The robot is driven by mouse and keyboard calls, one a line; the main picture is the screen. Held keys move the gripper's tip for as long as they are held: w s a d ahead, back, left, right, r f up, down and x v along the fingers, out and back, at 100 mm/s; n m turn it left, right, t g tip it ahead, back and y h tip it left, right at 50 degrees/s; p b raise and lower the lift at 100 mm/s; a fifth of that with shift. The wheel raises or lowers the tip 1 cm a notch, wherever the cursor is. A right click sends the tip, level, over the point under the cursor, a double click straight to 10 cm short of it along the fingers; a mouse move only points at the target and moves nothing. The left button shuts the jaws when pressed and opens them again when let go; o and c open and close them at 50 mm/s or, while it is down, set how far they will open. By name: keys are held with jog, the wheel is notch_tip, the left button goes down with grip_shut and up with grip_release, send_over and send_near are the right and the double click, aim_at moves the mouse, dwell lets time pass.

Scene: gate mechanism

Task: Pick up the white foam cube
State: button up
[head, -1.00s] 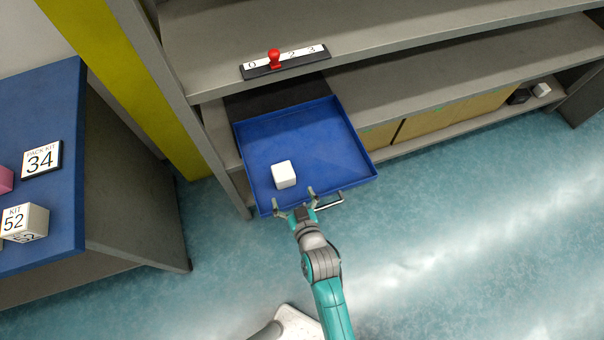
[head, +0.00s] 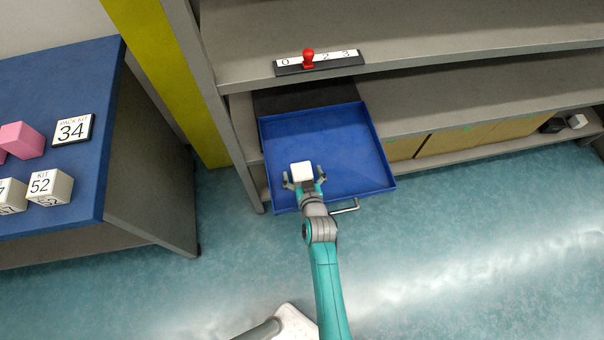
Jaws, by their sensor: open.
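The white foam cube (head: 301,171) is in the blue drawer tray (head: 355,160), near its front left part. My gripper (head: 304,178) is open, with one finger on each side of the cube. I cannot tell whether the fingers touch it. The near side of the cube is partly hidden by the gripper.
The pulled-out drawer has low walls and a metal handle (head: 345,207). A grey shelf with a red slider knob (head: 308,57) is above its back. A blue table (head: 75,180) with numbered blocks and a pink block (head: 22,140) stands at left. Floor in front is clear.

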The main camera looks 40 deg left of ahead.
jog(key=shift+w+a+f, duration=0.15)
jog(key=shift+w+a, duration=0.15)
jog(key=shift+a, duration=0.05)
jog(key=c, duration=0.9)
